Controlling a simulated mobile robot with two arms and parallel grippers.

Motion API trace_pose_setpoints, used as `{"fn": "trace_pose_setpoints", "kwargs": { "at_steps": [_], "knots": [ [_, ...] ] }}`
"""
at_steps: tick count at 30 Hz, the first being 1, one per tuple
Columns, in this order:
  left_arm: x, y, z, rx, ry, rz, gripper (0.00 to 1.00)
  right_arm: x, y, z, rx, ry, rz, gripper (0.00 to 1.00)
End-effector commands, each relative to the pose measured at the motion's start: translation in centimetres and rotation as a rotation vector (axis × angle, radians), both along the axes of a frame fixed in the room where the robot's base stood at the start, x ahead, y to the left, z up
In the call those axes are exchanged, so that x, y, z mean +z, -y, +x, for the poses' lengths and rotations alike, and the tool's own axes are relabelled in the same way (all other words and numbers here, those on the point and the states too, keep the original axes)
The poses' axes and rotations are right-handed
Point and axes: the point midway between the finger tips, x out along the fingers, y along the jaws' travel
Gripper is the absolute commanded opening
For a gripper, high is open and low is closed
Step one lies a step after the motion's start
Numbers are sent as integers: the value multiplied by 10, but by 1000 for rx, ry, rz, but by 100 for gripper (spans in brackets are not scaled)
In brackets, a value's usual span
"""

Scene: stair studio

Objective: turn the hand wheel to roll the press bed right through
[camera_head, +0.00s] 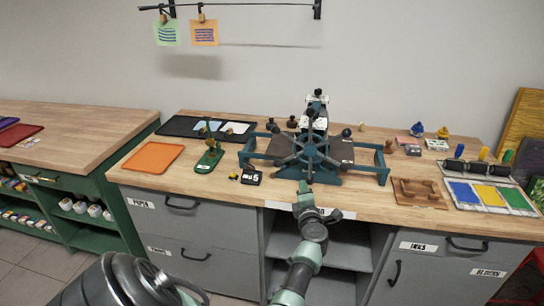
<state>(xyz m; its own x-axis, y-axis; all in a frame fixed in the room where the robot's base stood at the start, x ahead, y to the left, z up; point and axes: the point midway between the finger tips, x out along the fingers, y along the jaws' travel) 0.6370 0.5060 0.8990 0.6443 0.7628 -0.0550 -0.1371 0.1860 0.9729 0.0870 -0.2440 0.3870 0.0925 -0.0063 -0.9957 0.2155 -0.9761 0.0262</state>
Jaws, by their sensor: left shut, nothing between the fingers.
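The press stands on the wooden bench in the middle of the head view, with a teal frame and side rails. Its hand wheel (303,152) has several spokes and faces me at the front. My left gripper (304,187) is shut and empty, just below the wheel's lower rim near the bench's front edge. I cannot tell whether it touches the wheel. My right gripper is out of view.
An orange tray (153,157), a green stand (209,158) and a small black box (251,176) are left of the press. A wooden block set (419,193) and a colour ink tray (490,197) are to its right. Drawers and open shelves lie below the bench top.

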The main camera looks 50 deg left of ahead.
Motion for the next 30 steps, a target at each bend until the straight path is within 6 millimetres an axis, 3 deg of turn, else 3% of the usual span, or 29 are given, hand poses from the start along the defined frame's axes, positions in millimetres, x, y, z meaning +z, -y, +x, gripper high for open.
{"fn": "trace_pose_setpoints", "kwargs": {
  "at_steps": [14,30],
  "knots": [
    [3,5,8,-6,47,-55,0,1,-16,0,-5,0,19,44],
    [-5,6,7,-8,44,-55,0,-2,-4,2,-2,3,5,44]
  ]
}}
